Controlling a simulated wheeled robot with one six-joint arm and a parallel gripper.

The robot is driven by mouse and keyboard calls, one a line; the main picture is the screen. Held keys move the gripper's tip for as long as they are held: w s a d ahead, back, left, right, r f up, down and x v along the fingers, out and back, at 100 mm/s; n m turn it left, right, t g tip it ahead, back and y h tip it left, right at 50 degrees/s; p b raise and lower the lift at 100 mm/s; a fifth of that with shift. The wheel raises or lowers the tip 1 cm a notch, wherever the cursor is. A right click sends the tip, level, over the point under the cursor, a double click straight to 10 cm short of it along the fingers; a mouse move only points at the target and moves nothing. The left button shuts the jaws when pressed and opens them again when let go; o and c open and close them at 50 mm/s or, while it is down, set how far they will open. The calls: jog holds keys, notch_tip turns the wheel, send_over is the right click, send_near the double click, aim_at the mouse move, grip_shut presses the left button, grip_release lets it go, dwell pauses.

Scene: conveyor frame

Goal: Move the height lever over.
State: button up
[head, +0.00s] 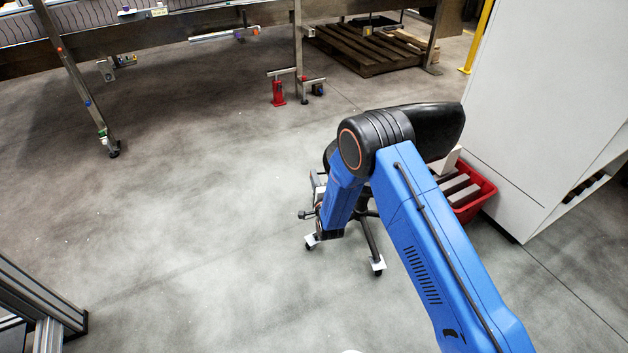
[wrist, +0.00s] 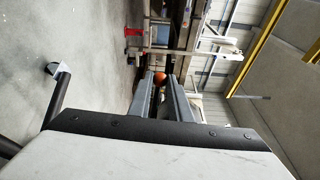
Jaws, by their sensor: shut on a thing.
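A black office chair (head: 440,128) stands on the floor beyond my blue arm, which hides much of it. In the wrist view my gripper (wrist: 161,80) has its two grey fingers close together. A small round orange knob (wrist: 160,77) shows at their tips, and the jaws are shut on it. It looks like the end of the height lever; the lever's shaft is hidden. In the head view the gripper is mostly hidden by the arm beside the chair, so how the lever is turned cannot be told.
A red crate (head: 484,205) stands right of the chair beside a large white cabinet (head: 545,95). The conveyor frame (head: 200,32) and a wooden pallet (head: 355,50) are at the back. A chair leg with a caster (wrist: 55,72) shows in the wrist view.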

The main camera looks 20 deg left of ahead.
jog(key=shift+r, duration=0.1)
jog(key=r, duration=0.3)
jog(key=shift+w+d+r, duration=0.2)
jog(key=shift+w+d, duration=0.05)
jog(key=shift+d, duration=0.05)
dwell(0.4)
jog(key=o, duration=0.9)
jog(key=v, duration=1.7)
jog(key=shift+s+d, duration=0.15)
jog(key=shift+d, duration=0.05)
